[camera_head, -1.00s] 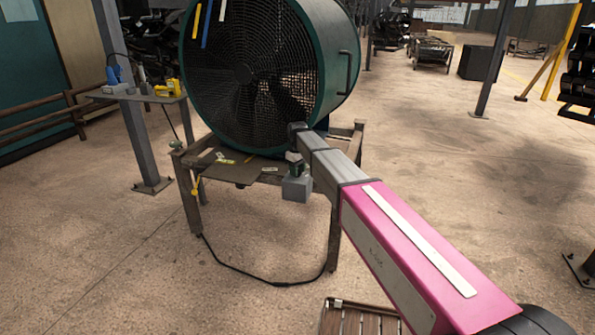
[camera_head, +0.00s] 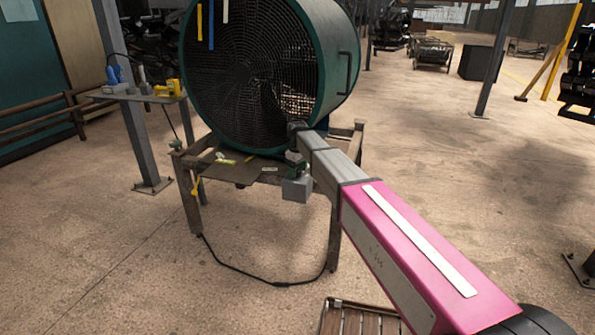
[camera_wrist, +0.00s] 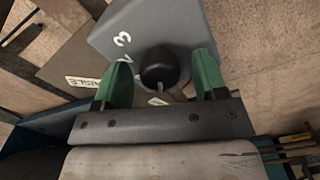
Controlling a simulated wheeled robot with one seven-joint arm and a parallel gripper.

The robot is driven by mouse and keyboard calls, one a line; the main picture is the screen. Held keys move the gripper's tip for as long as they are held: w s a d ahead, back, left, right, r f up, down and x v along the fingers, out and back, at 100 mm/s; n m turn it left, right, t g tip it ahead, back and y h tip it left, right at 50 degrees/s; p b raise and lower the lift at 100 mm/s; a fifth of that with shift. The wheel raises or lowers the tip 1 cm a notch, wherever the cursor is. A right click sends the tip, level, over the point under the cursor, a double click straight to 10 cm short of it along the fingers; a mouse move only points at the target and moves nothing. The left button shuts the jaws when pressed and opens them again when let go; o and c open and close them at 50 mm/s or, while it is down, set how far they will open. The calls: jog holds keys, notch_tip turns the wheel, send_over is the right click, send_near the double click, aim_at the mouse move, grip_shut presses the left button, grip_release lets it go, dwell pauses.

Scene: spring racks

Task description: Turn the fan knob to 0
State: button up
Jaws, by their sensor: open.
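The fan (camera_head: 325,65) is a large teal drum with a dark grille, standing on a worn table. Its grey control box (camera_head: 297,189) is at the table's front edge. In the wrist view the box (camera_wrist: 200,25) has a round black knob (camera_wrist: 158,66) with a pale pointer line toward the picture's bottom. A white 3 shows at its upper left; other marks are partly hidden. My gripper (camera_wrist: 159,80) is open, with green fingertips on either side of the knob and gaps visible between. In the head view the gripper is small above the box, partly hidden by my arm.
The wooden table (camera_head: 188,205) carries yellowish and pale labels. A black cable (camera_head: 235,268) loops on the floor below. A side shelf (camera_head: 135,98) with tools stands at left, beside a grey post (camera_head: 135,140). Open floor lies to the right.

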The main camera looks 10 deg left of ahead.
aim_at(298, 169)
notch_tip(298, 169, up, 11)
jog(key=shift+f, duration=0.2)
dwell(0.4)
jog(key=s+d+f+m, duration=0.3)
jog(key=s+d+f, duration=0.25)
jog(key=d, duration=0.55)
jog(key=s+d+f+m, duration=0.2)
jog(key=s+d+f, duration=0.2)
jog(key=d+f, duration=0.5)
jog(key=s+d+f+m, duration=0.3)
jog(key=s+d+f, duration=0.1)
jog(key=d, duration=0.9)
jog(key=s+d+f+m, duration=0.4)
jog(key=s+d, duration=0.7)
jog(key=shift+s+d+f+m, duration=0.15)
jog(key=shift+d+f+m, duration=0.1)
jog(key=shift+m, duration=0.15)
